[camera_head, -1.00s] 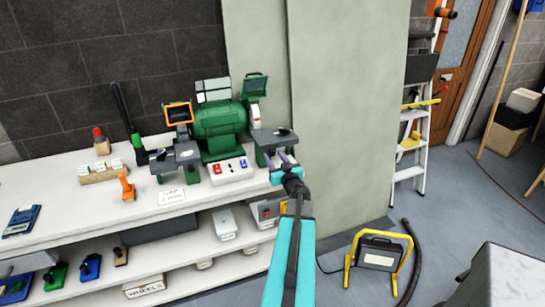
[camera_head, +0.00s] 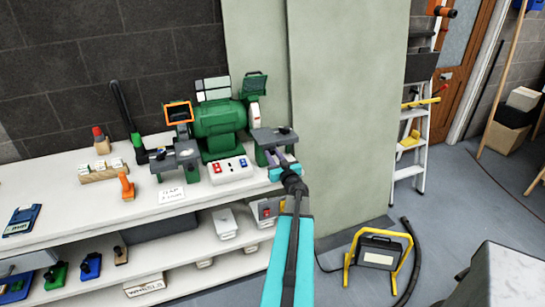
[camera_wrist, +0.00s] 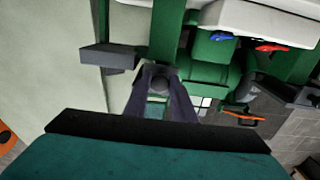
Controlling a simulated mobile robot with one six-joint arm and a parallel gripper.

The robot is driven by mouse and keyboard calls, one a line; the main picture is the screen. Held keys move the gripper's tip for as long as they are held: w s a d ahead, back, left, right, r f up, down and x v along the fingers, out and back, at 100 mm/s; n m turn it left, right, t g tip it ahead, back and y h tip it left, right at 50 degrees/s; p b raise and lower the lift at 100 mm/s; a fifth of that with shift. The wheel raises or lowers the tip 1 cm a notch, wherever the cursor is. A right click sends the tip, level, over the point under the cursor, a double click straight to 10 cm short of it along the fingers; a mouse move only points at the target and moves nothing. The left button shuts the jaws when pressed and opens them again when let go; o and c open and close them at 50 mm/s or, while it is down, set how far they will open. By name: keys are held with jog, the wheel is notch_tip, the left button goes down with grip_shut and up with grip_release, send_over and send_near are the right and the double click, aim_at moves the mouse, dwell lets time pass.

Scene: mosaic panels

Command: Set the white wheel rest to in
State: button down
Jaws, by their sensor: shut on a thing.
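The green bench grinder (camera_head: 218,124) stands on the bench against the dark wall. Its white wheel (camera_head: 254,113) is on the right side, under a raised green eye shield. The white wheel rest (camera_head: 272,136), a grey plate, sits in front of that wheel; its grey side also shows in the wrist view (camera_wrist: 108,56). My gripper (camera_head: 278,157) is just below and in front of this rest. In the wrist view my gripper (camera_wrist: 160,88) is shut on a round dark knob (camera_wrist: 160,82) under the rest. The gap between rest and wheel cannot be judged.
The other rest (camera_head: 176,155) and an orange-framed shield (camera_head: 178,113) are on the grinder's left. A white switch box (camera_head: 230,170) with red and blue switches stands in front. A pale green pillar (camera_head: 340,110) is close on the right.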

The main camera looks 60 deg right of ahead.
jog(key=shift+w, duration=0.15)
jog(key=shift+p+x, duration=0.55)
jog(key=shift+x, duration=0.5)
jog(key=shift+r, duration=0.15)
jog(key=c, duration=1.5)
grip_release()
jog(key=shift+w+d, duration=0.1)
jog(key=shift+b+v, duration=1.45)
jog(key=shift+v, duration=5.6)
